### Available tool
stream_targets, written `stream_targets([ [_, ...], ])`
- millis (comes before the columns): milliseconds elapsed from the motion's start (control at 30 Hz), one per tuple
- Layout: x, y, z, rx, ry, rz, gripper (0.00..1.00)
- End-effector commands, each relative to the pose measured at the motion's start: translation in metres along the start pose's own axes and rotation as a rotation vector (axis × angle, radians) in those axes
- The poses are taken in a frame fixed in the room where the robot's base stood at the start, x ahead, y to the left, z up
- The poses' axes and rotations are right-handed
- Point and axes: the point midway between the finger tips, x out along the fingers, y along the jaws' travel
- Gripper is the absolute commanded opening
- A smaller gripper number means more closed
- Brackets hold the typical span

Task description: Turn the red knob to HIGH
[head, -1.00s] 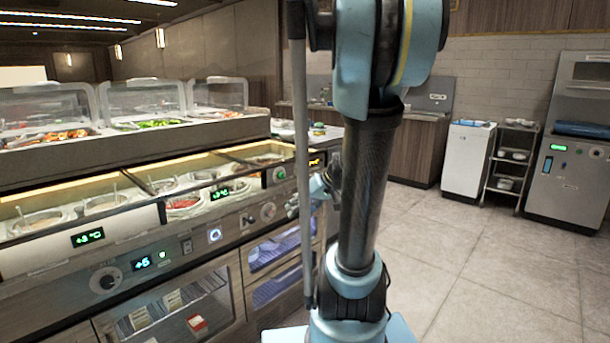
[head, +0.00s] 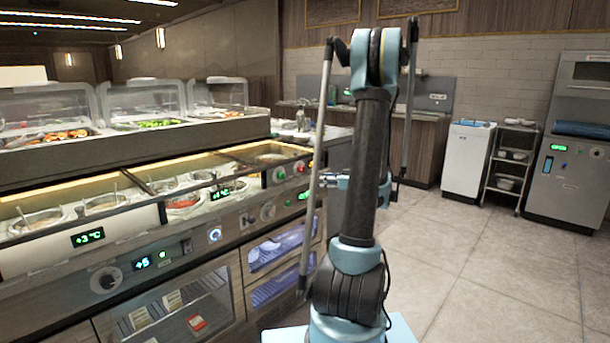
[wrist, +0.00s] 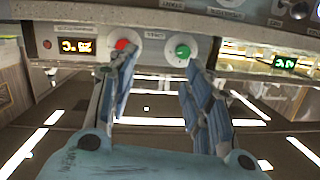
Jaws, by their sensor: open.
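The red knob (wrist: 122,45) is on the panel at the top of the wrist view, left of a green knob (wrist: 182,51). It shows small in the head view (head: 300,167). I cannot read its setting or a HIGH mark. My gripper (wrist: 160,62) is open and empty, its fingers pointing at the panel. The left fingertip appears just below the red knob and partly overlaps it; I cannot tell whether they touch. The right fingertip is below the green knob. In the head view my arm partly hides the area beside the counter.
An orange display (wrist: 76,46) is beside the red knob. The counter front (head: 97,237) carries other knobs and displays. Sauce pots (head: 104,203) sit in the wells above. A white cabinet (head: 466,165) and a cart (head: 508,165) stand far right. The floor at right is clear.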

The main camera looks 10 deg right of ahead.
Motion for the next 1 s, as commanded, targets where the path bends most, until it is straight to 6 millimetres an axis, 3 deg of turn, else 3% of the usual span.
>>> stream_targets([
  [33, -0.003, 0.014, 0.002, -0.019, 0.033, 0.013, 0.46],
  [200, -0.012, 0.044, 0.004, -0.081, 0.127, 0.045, 0.46],
  [500, -0.016, 0.059, 0.006, -0.120, 0.182, 0.067, 0.46],
  [667, 0.000, 0.060, 0.003, -0.120, 0.181, 0.064, 0.46],
  [1000, 0.057, 0.062, -0.008, -0.119, 0.180, 0.064, 0.46],
])
